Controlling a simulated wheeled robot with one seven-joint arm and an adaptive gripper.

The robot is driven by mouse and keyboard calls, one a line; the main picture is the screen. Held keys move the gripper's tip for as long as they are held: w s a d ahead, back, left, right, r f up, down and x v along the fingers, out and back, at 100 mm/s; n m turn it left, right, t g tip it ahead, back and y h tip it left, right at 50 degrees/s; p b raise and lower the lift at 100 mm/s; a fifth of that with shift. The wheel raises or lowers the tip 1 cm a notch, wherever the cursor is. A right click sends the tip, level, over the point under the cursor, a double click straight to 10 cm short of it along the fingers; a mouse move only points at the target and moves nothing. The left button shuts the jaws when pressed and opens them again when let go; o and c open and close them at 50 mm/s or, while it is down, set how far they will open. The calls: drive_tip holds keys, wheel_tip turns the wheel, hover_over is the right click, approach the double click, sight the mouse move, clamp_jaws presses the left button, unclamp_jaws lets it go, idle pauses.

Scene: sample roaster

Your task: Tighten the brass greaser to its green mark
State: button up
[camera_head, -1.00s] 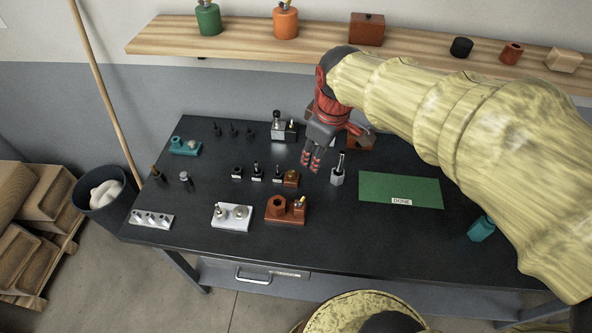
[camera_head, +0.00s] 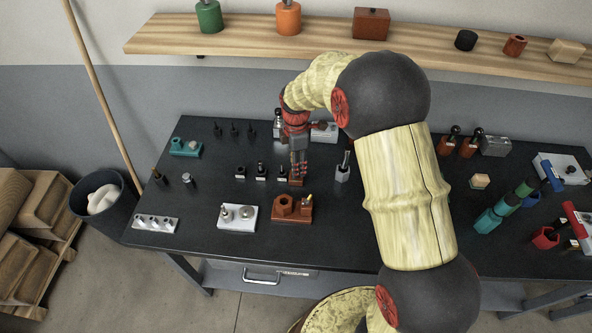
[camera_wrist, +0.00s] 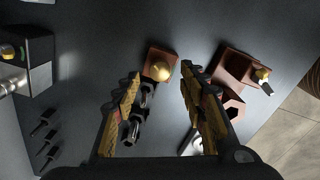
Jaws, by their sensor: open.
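A brass dome, which looks like the brass greaser (camera_wrist: 161,70), sits on a small brown block (camera_wrist: 157,56) in the wrist view. It lies between and just beyond my open fingertips, with nothing gripped. In the head view my gripper (camera_head: 298,168) points down over this block (camera_head: 296,182) and largely hides it. My gripper also shows in the wrist view (camera_wrist: 160,76), one finger on each side of the dome. I cannot make out a green mark on the greaser or its block.
A brown two-part fixture (camera_head: 291,216) with a brass-coloured piece stands close in front. Small black labelled pieces (camera_head: 261,174) stand to the left, and a grey hexagonal holder (camera_head: 342,174) to the right. A silver-and-black device (camera_head: 279,125) is behind.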

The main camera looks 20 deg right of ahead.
drive_tip(key=shift+f, duration=1.6)
drive_tip(key=shift+c, duration=0.6)
clamp_jaws()
